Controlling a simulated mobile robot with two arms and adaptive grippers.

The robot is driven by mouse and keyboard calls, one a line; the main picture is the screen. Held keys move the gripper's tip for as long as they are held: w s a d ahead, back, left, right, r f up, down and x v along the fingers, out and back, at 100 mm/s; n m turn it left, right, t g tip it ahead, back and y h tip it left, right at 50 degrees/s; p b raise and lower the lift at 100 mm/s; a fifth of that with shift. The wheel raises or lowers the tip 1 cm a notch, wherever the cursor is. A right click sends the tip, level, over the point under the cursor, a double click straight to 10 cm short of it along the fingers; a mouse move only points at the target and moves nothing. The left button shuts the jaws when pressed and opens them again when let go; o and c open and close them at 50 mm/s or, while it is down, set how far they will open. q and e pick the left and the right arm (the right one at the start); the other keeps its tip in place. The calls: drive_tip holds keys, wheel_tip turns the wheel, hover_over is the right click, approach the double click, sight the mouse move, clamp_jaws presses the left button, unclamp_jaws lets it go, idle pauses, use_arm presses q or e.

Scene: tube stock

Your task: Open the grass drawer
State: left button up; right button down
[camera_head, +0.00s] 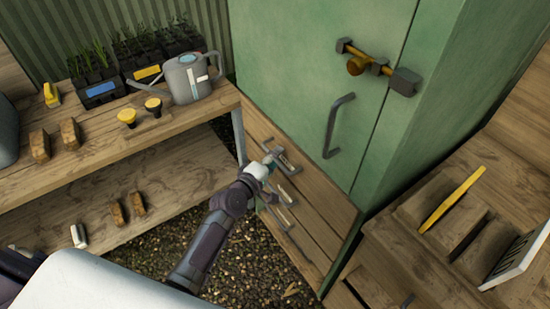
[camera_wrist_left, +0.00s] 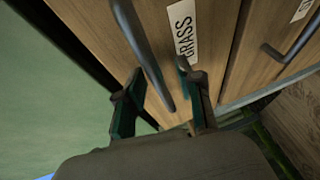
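The wooden drawer unit (camera_head: 325,215) stands below the green cabinet. The grass drawer (camera_wrist_left: 205,45) shows close up in the left wrist view, with a white label (camera_wrist_left: 183,32) reading GRASS. Its grey bar handle (camera_wrist_left: 143,48) runs beside the label. My left gripper (camera_head: 270,160) is at the drawer fronts in the head view. In the left wrist view the green-padded fingers of my left gripper (camera_wrist_left: 160,92) are apart, with the handle's end between them. I cannot tell whether either finger touches the handle. The drawer front looks closed. My right gripper is not in view.
The green cabinet (camera_head: 310,60) has a yellow latch bar (camera_head: 365,57). A wooden rack (camera_head: 450,225) with a yellow piece stands at the right. Gravel floor shows below.

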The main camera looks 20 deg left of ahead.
use_arm(q)
clamp_jaws()
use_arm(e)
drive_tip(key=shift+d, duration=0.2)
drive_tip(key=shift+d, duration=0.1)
use_arm(q)
drive_tip(key=shift+s+f, duration=0.1)
